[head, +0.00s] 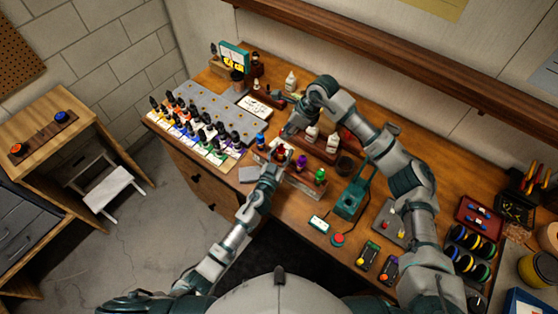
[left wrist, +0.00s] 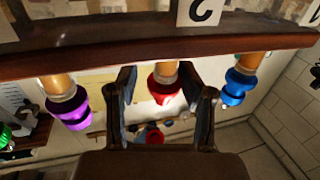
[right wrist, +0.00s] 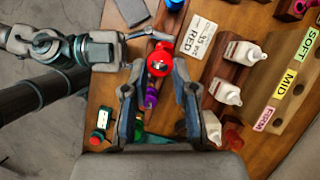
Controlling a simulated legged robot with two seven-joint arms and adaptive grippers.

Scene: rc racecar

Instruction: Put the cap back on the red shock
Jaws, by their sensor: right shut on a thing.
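The red shock (head: 281,150) stands in the wooden rack (head: 310,188), between the blue shock (head: 261,142) and the purple shock (head: 301,162). In the left wrist view the red shock (left wrist: 166,86) appears between the fingers of my left gripper (left wrist: 163,95); they stand apart around it, with a gap on one side. My right gripper (right wrist: 160,68) comes from above and is shut on a round red piece, apparently the red cap (right wrist: 160,58), at the red shock's top. I cannot tell whether the cap touches the shock body.
A RED 35 wt card (right wrist: 201,37) lies beside white bottles (right wrist: 227,92). The green shock (head: 320,175) stands at the rack's end. A green press-like tool (head: 351,197) stands to the right. Colored bottles (head: 200,133) crowd the left.

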